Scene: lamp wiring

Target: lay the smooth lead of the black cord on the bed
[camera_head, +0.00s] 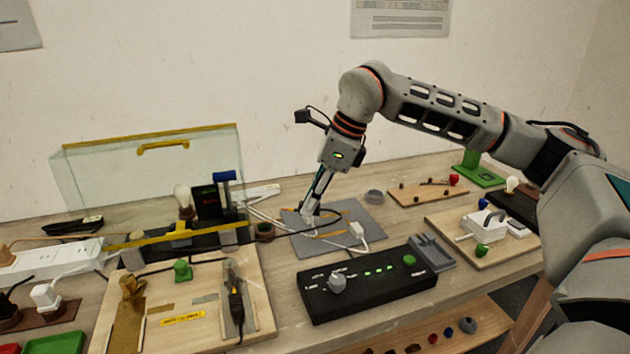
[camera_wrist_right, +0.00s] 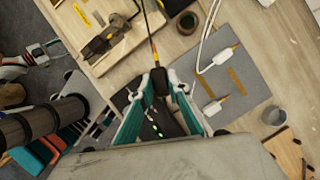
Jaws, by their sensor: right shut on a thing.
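My right gripper (camera_head: 309,213) is low over the grey mat (camera_head: 371,217). In the right wrist view the gripper (camera_wrist_right: 160,88) is shut on a dark block-like piece of the black cord (camera_wrist_right: 159,78). A thin lead with red and yellow parts (camera_wrist_right: 153,50) extends from that piece, and black cord shows beyond it. Which lead is the smooth one I cannot tell. A wooden board (camera_head: 262,306) at front left carries a brass-coloured strip (camera_head: 128,325) and metal fittings; I cannot tell for sure which part is the bed. My left gripper is not in view.
A black control box (camera_head: 370,292) with a grey knob stands just in front of the mat. White leads with white ends (camera_wrist_right: 222,57) lie on the mat. A clear, yellow-edged guard (camera_head: 150,185) stands back left. A small grey cup (camera_head: 374,196) stands beyond the mat.

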